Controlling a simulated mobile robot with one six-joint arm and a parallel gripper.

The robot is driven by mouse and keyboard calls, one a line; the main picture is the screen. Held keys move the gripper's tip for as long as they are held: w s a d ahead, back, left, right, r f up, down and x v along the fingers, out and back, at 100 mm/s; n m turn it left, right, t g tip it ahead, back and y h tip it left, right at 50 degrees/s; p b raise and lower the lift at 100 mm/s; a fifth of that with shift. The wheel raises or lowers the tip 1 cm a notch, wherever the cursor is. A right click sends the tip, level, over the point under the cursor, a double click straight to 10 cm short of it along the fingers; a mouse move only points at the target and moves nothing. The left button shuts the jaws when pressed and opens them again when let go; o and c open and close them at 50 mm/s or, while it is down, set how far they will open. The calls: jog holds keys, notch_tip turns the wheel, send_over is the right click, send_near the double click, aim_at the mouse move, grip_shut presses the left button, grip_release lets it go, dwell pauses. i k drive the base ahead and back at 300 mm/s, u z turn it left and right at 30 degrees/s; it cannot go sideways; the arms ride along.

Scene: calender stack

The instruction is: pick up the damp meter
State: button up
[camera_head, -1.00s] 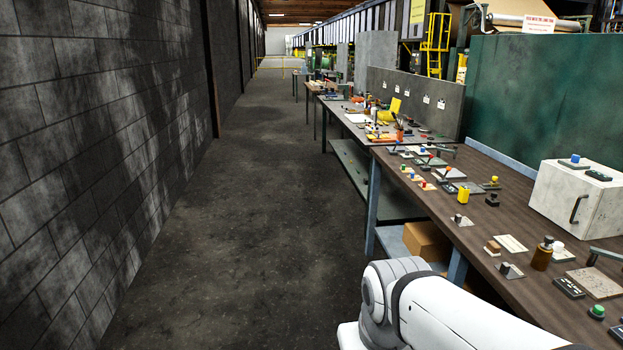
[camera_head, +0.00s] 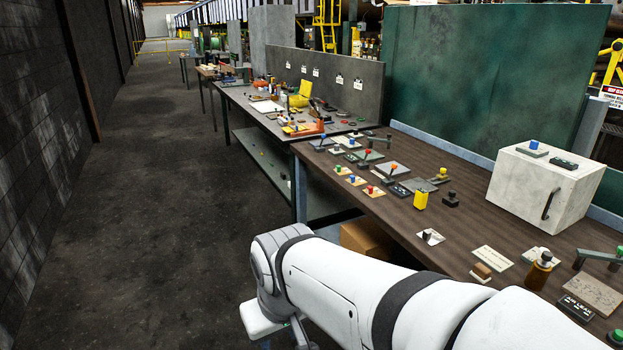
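I cannot pick out the damp meter for certain. My white arm reaches in from the lower right, in front of the bench. My gripper's fingers do not show in the frame.
A white box (camera_head: 545,187) with a dark handle stands at the bench's right. Small fixtures with coloured knobs, a brown bottle (camera_head: 539,270) and flat plates share the top. A cardboard box (camera_head: 366,238) sits below. The floor aisle at left is clear.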

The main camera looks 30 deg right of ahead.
aim_at(422, 195)
jog(key=u, duration=0.05)
jog(key=i, duration=2.55)
jog(key=z, duration=3.65)
jog(key=i, duration=1)
